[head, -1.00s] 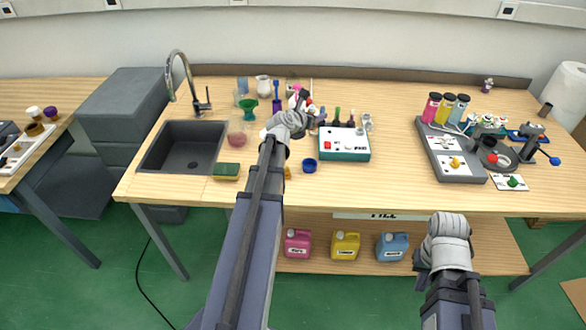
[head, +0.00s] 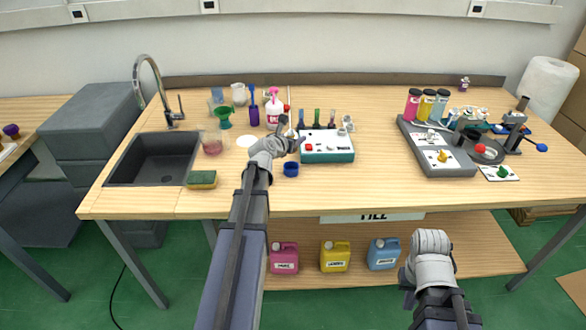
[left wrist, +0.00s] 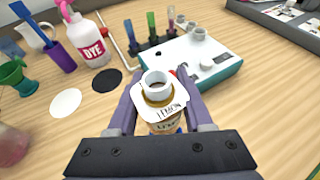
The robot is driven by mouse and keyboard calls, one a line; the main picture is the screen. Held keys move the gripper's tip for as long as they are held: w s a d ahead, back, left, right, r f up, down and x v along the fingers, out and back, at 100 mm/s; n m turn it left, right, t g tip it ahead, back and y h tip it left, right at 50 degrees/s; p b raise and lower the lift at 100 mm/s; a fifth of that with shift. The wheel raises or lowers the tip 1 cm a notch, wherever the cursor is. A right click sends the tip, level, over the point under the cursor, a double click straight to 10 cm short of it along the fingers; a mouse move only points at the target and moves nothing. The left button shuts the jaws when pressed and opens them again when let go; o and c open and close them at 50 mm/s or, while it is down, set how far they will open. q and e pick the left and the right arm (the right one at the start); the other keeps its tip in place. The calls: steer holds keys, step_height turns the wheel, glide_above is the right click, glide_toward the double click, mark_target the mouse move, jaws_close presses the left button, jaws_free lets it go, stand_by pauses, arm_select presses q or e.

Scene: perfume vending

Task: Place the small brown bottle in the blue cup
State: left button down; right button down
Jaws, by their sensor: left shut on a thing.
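My left gripper (head: 294,132) is just left of the white-and-teal device. In the left wrist view its two fingers (left wrist: 159,92) are shut on a small brown bottle (left wrist: 157,98). The bottle has an open pale neck and a white tag reading "LEMON"; its lower body is mostly hidden by the gripper. The blue cup (head: 291,170) stands on the table, nearer the front than my left gripper and apart from it.
The device (head: 327,152) stands beside the gripper, with tubes behind it. A pink-and-white dye bottle (head: 274,110), purple holder (head: 254,116) and green funnel (head: 223,117) stand behind and left. A sponge (head: 202,180) lies near the sink (head: 155,158). The front table right of the cup is clear.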

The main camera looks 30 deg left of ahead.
arm_select(q)
steer(key=shift+f+b, duration=4.1)
steer(key=shift+f, duration=0.45)
steer(key=shift+f, duration=0.2)
steer(key=shift+c, duration=1.5)
jaws_free()
steer(key=shift+r, duration=0.2)
steer(key=p+v, duration=0.4)
steer(key=v, duration=0.7)
steer(key=shift+s+r+p, duration=0.15)
steer(key=shift+s+p, duration=0.15)
steer(key=shift+s, duration=0.15)
